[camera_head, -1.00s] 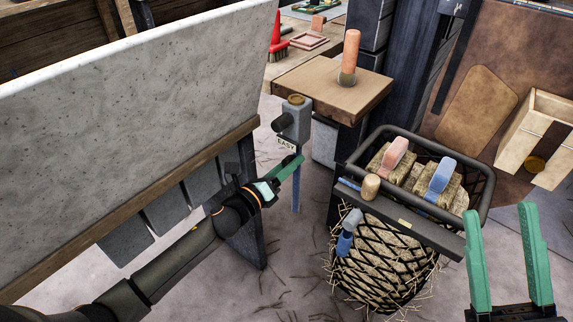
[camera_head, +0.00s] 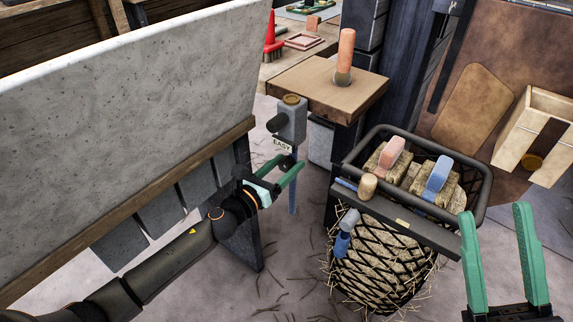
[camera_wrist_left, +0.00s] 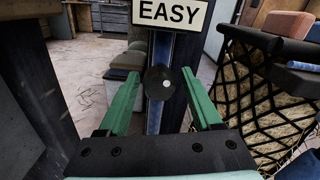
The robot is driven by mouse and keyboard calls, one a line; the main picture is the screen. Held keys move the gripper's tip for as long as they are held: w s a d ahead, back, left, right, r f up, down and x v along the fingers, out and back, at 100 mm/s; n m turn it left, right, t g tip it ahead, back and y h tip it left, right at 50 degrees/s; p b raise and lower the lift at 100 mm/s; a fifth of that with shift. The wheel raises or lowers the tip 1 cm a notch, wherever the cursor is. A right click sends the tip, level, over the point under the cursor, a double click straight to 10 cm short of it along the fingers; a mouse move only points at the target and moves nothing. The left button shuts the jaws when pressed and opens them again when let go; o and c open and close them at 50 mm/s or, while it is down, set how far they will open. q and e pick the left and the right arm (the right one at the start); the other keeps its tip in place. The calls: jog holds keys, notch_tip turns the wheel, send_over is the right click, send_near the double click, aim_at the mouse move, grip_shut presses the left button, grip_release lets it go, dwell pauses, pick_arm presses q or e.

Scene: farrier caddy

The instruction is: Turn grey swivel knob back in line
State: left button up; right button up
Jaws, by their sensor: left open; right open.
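A grey block-shaped head (camera_head: 291,121) with a brass cap and a dark round side knob (camera_head: 275,123) tops a blue post (camera_head: 292,198) beside the pale wall. A white "EASY" label (camera_head: 282,144) hangs under it and shows large in the left wrist view (camera_wrist_left: 170,13). My left gripper (camera_head: 293,160) is open just below the label, at the post. In the left wrist view a dark round knob with a pale dot (camera_wrist_left: 159,83) appears between its fingers, apart from both. I cannot tell which knob is the swivel knob. My right gripper (camera_head: 494,211) is open and empty at lower right.
A black basket (camera_head: 480,195) with netted straw and several brushes stands to the right. A grey-and-blue tool (camera_head: 345,232) hangs at its front. A wooden board with an orange handle (camera_head: 346,52) is behind the post. The pale wall (camera_head: 120,115) closes the left side.

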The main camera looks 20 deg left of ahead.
pick_arm(q)
jog(key=m, duration=0.6)
jog(key=shift+s, duration=0.1)
dwell(0.5)
grip_shut()
dwell(0.3)
jog(key=shift+f, duration=0.1)
